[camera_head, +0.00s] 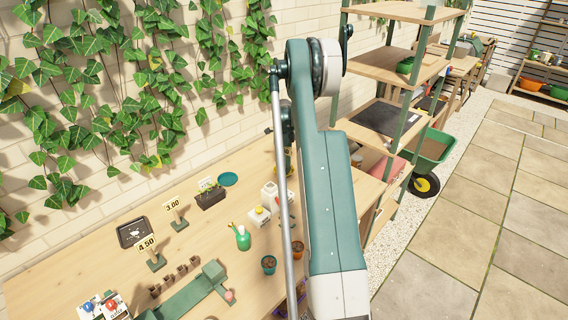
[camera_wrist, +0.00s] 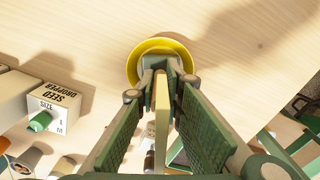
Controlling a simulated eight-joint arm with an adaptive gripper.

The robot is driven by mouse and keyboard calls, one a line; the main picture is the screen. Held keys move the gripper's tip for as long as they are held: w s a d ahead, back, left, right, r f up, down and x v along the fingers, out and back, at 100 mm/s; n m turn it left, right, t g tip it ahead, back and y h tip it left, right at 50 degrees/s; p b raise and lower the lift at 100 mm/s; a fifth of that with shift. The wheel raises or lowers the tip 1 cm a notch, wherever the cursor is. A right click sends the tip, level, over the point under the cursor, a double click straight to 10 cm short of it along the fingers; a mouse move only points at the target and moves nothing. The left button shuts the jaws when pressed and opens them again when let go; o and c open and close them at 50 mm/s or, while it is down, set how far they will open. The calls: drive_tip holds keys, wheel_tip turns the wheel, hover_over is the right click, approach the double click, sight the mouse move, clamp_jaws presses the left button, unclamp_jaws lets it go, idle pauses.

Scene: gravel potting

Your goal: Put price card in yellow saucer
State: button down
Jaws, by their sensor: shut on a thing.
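In the wrist view, my gripper (camera_wrist: 164,82) is shut on a thin, pale upright piece, seen edge-on, which looks like the price card (camera_wrist: 161,108). Its printed face is not visible. The yellow saucer (camera_wrist: 136,67) lies on the wooden table just beyond the fingertips. A grey-green block, perhaps the card's foot, covers the middle of the saucer in this view. I cannot tell whether it touches the saucer.
A white seed dropper box (camera_wrist: 52,97) stands left of the saucer. In the head view, cards marked 4.50 (camera_head: 147,244) and 3.00 (camera_head: 173,205) stand on the table. A green spray bottle (camera_head: 242,238) and small pots (camera_head: 268,264) stand nearer my arm. Bare wood surrounds the saucer's far side.

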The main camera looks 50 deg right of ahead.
drive_tip(key=shift+f, duration=0.15)
drive_tip(key=c, duration=2.4)
unclamp_jaws()
drive_tip(key=shift+r+p, duration=0.4)
drive_tip(key=shift+r, duration=0.15)
wheel_tip(320, 180, up, 12)
drive_tip(key=shift+f, duration=0.1)
drive_tip(key=shift+a, duration=0.1)
